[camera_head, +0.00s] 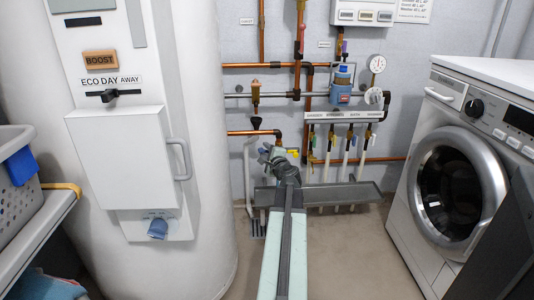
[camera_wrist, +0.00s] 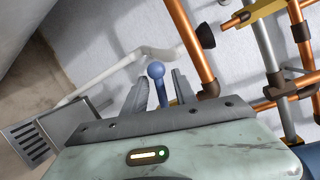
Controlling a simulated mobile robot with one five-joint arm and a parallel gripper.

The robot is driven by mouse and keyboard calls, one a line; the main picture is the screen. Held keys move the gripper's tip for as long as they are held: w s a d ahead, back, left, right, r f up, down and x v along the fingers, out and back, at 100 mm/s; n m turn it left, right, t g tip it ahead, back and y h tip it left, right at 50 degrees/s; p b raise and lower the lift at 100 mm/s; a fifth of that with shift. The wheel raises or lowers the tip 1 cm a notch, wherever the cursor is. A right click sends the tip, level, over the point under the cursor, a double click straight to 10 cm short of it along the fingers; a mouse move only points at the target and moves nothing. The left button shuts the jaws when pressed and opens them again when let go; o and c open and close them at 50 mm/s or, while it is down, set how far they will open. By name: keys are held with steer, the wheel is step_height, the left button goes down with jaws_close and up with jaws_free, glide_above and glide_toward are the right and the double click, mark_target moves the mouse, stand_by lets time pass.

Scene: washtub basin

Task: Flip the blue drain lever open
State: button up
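A blue lever with a round ball knob (camera_wrist: 156,71) stands between the two fingers of my gripper (camera_wrist: 158,84) in the wrist view. The fingers are apart, one on each side of the lever, with visible gaps between them and it. The lever's lower end is hidden behind the gripper body. In the head view my gripper (camera_head: 277,156) is at the far end of my arm, near the wall pipes left of the valve row. I cannot make out this blue lever in the head view.
Copper pipes (camera_wrist: 196,50) run close right of the gripper, and a white pipe (camera_wrist: 105,76) lies behind it. A floor drain grate (camera_wrist: 22,136) is at left. A grey tray (camera_head: 335,193) sits below the valves. A washing machine (camera_head: 455,185) and white tank (camera_head: 215,150) flank my arm.

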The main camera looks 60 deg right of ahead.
jaws_close()
steer(key=shift+w+a, duration=0.1)
stand_by(1.2)
